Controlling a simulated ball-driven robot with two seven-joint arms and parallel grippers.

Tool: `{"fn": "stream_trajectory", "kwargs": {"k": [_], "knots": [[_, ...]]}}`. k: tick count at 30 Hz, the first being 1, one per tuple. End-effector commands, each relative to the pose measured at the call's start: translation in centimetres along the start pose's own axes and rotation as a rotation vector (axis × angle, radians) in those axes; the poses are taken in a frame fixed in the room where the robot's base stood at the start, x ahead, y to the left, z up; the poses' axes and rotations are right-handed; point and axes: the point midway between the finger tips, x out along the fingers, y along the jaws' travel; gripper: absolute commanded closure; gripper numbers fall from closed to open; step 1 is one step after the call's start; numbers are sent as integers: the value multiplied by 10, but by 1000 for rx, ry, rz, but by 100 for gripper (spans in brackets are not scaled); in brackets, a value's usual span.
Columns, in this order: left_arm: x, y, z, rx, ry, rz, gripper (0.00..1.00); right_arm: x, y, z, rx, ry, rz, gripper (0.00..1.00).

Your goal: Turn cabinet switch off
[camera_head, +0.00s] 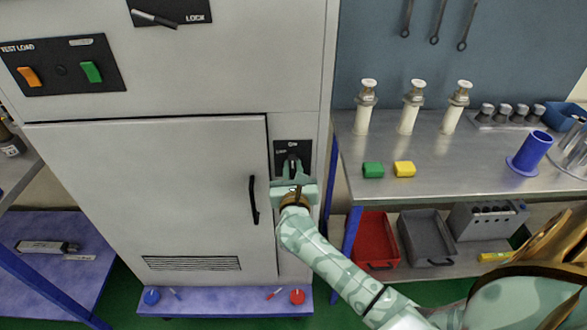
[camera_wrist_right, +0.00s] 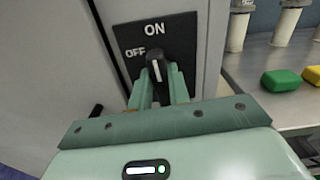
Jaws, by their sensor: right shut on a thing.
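The cabinet switch is a black rotary knob (camera_wrist_right: 157,66) on a black plate (camera_head: 281,147) beside the upper right corner of the cabinet door. The plate carries ON at the top and OFF to the left in the right wrist view. The knob's white mark points roughly up, towards ON. My right gripper (camera_head: 293,173) is at the plate, its fingers on either side of the knob and shut on it; it also shows in the right wrist view (camera_wrist_right: 161,90). My left gripper is in neither view.
The cabinet door (camera_head: 150,200) is closed, with a black handle (camera_head: 254,200) left of my right arm. A LOCK lever (camera_head: 153,18) and a TEST LOAD panel (camera_head: 62,67) sit above.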

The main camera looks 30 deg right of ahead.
Motion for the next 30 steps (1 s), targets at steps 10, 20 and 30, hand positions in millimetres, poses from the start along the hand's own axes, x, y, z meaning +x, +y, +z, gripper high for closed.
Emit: {"fn": "stream_trajectory", "kwargs": {"k": [10,20,30], "knots": [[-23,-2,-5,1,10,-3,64,0,4,3,-271,2,1,100],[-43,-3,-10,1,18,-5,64,-1,7,0,-584,3,2,100],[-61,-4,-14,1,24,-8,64,-1,11,-3,-908,2,4,100]]}}
